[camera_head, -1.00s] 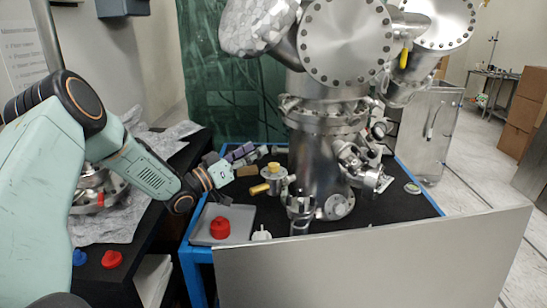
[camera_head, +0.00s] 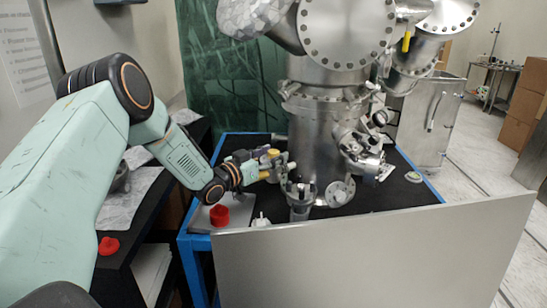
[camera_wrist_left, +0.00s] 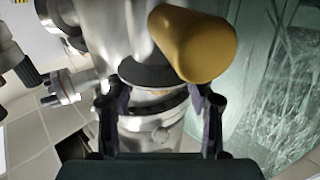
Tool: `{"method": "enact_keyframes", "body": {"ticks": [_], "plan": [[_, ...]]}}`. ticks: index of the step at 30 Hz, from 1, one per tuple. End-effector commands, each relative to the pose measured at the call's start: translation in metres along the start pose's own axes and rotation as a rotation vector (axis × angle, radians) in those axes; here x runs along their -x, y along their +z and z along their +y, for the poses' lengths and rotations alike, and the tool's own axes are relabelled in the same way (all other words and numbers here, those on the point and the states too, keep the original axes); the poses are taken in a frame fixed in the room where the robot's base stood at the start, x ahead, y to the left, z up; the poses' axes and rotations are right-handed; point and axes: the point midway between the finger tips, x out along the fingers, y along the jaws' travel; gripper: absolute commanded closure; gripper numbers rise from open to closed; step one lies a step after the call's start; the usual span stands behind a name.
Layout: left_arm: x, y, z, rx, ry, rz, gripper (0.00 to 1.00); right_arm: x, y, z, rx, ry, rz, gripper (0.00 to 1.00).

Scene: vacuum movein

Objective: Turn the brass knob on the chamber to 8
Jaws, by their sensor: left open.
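The steel chamber (camera_head: 315,125) stands on the black-topped table. In the left wrist view the brass knob (camera_wrist_left: 200,45) is a rounded, tapered yellow-brown piece, large and beyond the fingertips, nearer the right finger. In the head view my left gripper (camera_head: 274,167) reaches in from the left beside the chamber's lower body, with small yellow parts around it. In the left wrist view its two fingers (camera_wrist_left: 158,92) are apart, with a dark ring and steel body showing between them. I cannot tell whether they touch the knob. No dial numbers are readable. My right gripper is not in view.
A red knob-like part (camera_head: 219,215) sits on a grey tray at the table's front left. Another red part (camera_head: 109,246) lies on the black side table. A large grey panel (camera_head: 375,250) stands across the table's front. Steel ports (camera_head: 360,150) project right of the chamber.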

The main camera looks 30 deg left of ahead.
Motion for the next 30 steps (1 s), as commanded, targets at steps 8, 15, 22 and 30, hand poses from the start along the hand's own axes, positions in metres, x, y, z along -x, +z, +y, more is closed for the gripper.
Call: {"method": "enact_keyframes", "body": {"ticks": [8,15,22,30], "plan": [[-0.0087,-0.0004,0.0004,0.002,0.0,0.001,0.46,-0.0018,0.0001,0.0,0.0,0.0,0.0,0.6],[-0.0084,-0.0006,0.0004,0.002,0.0,0.001,0.55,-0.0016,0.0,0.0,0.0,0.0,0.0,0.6],[-0.0083,-0.0006,0.0004,0.002,0.0,0.001,0.75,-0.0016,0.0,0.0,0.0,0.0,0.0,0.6],[-0.0083,-0.0006,0.0006,0.002,0.001,0.001,0.98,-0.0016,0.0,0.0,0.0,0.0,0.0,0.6]]}}
